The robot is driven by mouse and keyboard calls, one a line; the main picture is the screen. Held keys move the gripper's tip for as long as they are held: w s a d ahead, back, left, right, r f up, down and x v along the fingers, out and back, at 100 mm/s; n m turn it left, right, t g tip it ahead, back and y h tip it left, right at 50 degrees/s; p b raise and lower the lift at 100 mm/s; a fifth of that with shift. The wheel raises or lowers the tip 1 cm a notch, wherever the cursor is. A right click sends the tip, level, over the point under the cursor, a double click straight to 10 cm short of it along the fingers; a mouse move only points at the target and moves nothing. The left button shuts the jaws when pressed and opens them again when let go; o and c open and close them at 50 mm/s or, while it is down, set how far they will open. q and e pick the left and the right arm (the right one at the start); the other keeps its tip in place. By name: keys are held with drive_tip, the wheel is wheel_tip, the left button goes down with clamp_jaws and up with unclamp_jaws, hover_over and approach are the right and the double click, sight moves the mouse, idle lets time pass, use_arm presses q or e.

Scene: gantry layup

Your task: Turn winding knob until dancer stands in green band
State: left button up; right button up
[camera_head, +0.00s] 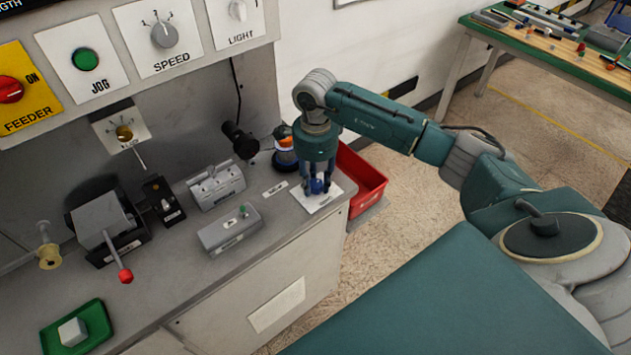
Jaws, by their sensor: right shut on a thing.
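My right gripper (318,188) points straight down at the right end of the grey bench. It is shut on a small blue knob (317,186), which looks like the winding knob and sits on a white plate (330,201). The fingers hide part of the knob, and I cannot read its turn angle. I cannot make out a dancer or a green band for certain in this view. My left gripper is not in view.
A red bin (362,180) stands just right of the bench. An orange-and-blue item (285,152) is close behind the gripper. Grey boxes (230,229) and a red-tipped lever (125,275) are to the left. The control panel has a green JOG button (85,60).

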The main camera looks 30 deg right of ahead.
sight(316, 183)
drive_tip(key=shift+m+b, duration=0.35)
drive_tip(key=shift+m, duration=0.25)
drive_tip(key=shift+m+b, duration=0.55)
drive_tip(key=shift+m, duration=0.55)
drive_tip(key=shift+m+b, duration=0.65)
drive_tip(key=shift+m, duration=1.35)
drive_tip(key=shift+r, duration=0.1)
drive_tip(key=o, duration=1.2)
drive_tip(key=shift+c, duration=0.2)
wheel_tip(316, 183, up, 12)
